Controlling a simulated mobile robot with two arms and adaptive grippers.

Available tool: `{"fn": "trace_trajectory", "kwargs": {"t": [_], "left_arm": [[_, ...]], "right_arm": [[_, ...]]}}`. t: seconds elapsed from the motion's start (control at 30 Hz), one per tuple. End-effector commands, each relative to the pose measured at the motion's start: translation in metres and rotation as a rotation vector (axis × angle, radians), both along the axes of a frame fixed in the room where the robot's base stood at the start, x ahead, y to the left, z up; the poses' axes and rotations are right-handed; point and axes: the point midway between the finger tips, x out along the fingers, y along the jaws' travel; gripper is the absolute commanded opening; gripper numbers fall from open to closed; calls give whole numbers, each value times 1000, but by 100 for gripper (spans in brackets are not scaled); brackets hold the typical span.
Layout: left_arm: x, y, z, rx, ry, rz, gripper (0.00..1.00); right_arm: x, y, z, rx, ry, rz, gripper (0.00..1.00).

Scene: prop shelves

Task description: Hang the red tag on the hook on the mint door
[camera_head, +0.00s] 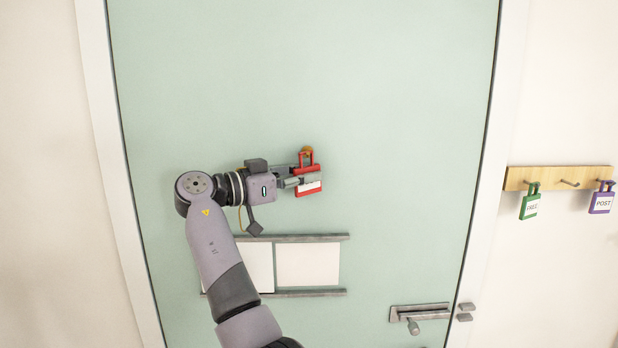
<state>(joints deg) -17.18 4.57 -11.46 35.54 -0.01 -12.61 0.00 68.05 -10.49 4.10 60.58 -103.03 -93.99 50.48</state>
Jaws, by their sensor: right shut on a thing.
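The mint door (400,110) fills the middle of the view. A small brass-coloured hook (308,149) is on its upper middle part. The red tag (308,188) has a white label and a red loop at its top. My right gripper (305,181) is shut on the tag from the left, and its fingers cover part of the tag and label. The tag hangs nearly upright, slightly tilted, and its loop overlaps the hook in the picture. I cannot tell whether the loop is around the hook or in front of it. My left gripper is not in view.
Below my right gripper, a grey-railed holder (310,293) with white sheets is on the door. A door handle (413,325) is at the lower right. On the right wall, a wooden rack (545,174) bears a green tag (530,205) and a purple tag (602,202), with a bare peg between them.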

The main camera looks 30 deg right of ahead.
Motion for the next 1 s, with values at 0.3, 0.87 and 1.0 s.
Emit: {"fn": "trace_trajectory", "kwargs": {"t": [0.3, 0.87, 1.0], "left_arm": [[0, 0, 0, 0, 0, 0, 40], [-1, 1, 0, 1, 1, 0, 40], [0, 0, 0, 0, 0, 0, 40]], "right_arm": [[1, 2, 0, -2, 2, 5, 0], [1, 1, 0, -1, 2, 3, 32], [1, 1, 0, 0, 1, 3, 32]]}}
